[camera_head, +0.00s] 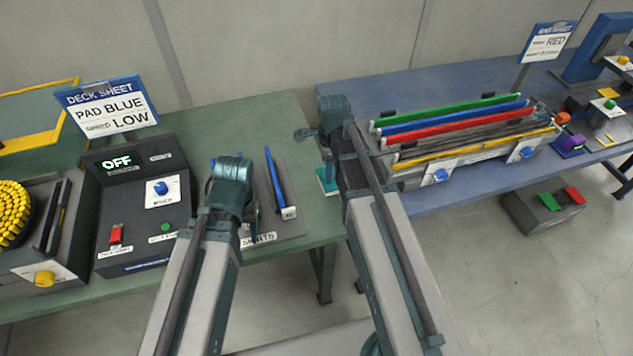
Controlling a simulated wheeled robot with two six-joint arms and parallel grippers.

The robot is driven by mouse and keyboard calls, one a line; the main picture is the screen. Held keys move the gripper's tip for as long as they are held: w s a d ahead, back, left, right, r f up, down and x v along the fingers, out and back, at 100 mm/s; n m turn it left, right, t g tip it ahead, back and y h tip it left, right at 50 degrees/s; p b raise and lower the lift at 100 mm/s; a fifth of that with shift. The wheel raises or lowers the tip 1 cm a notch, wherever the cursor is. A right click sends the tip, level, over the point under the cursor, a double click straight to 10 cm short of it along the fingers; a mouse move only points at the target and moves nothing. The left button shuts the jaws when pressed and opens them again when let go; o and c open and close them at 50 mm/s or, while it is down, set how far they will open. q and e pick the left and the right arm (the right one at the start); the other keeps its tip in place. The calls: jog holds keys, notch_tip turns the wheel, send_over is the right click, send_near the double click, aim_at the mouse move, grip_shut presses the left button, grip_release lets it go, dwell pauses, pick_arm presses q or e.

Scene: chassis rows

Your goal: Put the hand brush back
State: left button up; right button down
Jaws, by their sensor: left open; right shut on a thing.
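A teal piece with a pale part, which looks like the hand brush (327,180), shows just below my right gripper (322,150) at the right end of the green table (292,128). My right gripper is shut on it; its forearm hides part of the grip. I cannot tell whether the brush touches the table.
A control box (130,235) reading OFF and a yellow brush pad (14,215) stand left. A blue stick (275,180) lies on the mat. The blue table (420,90) holds a rack with coloured bars (455,130). A pedal box (535,212) is on the floor.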

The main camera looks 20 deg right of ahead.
pick_arm(q)
notch_tip(320, 180, down, 6)
jog(key=b, duration=0.5)
jog(key=shift+f+b, duration=0.2)
jog(key=shift+b, duration=0.1)
pick_arm(e)
jog(key=shift+a+f, duration=0.55)
jog(key=shift+f, duration=0.5)
jog(key=shift+a+f, duration=0.6)
jog(key=shift+f, duration=0.5)
jog(key=shift+a+f, duration=0.55)
jog(key=shift+f, duration=0.5)
pick_arm(q)
jog(key=shift+f+b, duration=1.2)
jog(key=shift+f, duration=0.05)
pick_arm(e)
jog(key=shift+f, duration=1.25)
jog(key=shift+c, duration=2.1)
grip_release()
jog(key=shift+r, duration=0.1)
pick_arm(q)
jog(key=shift+r, duration=0.1)
notch_tip(320, 180, up, 14)
jog(key=p, duration=1.4)
pick_arm(e)
notch_tip(320, 180, up, 14)
